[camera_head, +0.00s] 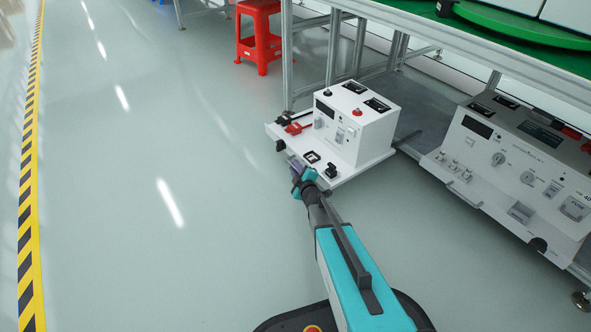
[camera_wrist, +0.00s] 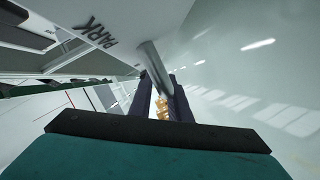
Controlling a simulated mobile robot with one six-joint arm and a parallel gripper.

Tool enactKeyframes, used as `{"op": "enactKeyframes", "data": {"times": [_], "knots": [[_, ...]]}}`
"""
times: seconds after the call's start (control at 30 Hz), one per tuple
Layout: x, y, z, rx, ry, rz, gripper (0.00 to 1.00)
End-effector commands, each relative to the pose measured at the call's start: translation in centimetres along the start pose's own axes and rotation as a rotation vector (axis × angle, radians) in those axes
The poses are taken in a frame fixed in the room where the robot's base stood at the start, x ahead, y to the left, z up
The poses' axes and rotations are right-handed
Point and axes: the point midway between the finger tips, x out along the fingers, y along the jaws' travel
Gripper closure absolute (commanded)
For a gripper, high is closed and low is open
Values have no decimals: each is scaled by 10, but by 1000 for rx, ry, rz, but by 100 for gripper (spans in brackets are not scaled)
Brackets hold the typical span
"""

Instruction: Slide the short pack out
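The short pack (camera_head: 350,125) is a white box with switches, knobs and a small display on a wide white tray (camera_head: 374,163). It sticks out from under the table at the centre of the head view. Its white underside or panel (camera_wrist: 150,17), lettered PARK, fills the top of the wrist view. A grey metal handle bar (camera_wrist: 154,62) runs down from it between my dark fingers. My gripper (camera_head: 299,176) is at the tray's front edge; in the wrist view my gripper (camera_wrist: 162,98) appears shut on this bar. The exact contact is partly hidden.
A longer white pack (camera_head: 520,165) sits to the right under the green-topped table (camera_head: 480,45). A metal table leg (camera_head: 287,55) stands behind the short pack. A red stool (camera_head: 259,35) is at the back. The floor to the left is clear up to a yellow-black stripe (camera_head: 30,180).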

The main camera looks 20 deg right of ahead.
Motion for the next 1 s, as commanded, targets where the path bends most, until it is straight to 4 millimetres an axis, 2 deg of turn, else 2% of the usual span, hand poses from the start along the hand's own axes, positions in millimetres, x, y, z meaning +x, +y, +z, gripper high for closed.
{"op": "enactKeyframes", "data": {"times": [0.07, 0.57, 0.77, 1.0], "knots": [[0, 1, 2, 2, -2, 1, 71], [-8, 2, 3, 6, -6, 1, 71], [-26, 3, 3, 6, -7, 1, 71], [-55, 4, 3, 6, -8, 1, 71]]}}
